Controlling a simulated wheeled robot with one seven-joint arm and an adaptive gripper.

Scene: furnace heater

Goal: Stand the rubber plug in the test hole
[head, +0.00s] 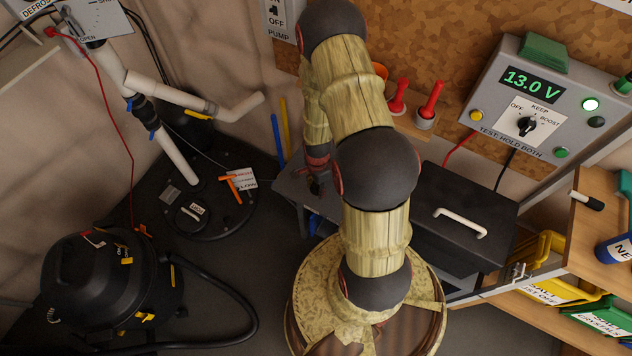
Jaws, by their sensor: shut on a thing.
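My gripper (317,187) is small and dark in the middle of the head view, pointing down over a grey bench top (294,186). It is shut on a small dark thing, most likely the rubber plug, but fingers and shadow hide its shape. I cannot make out the test hole. A round black floor lid (214,222) at left carries a small round fitting with a label. I cannot tell whether that fitting is a hole.
A black box (462,225) with a white handle stands right of my arm. A black vacuum (107,283) and white pipes (175,155) are at left. Open floor lies between.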

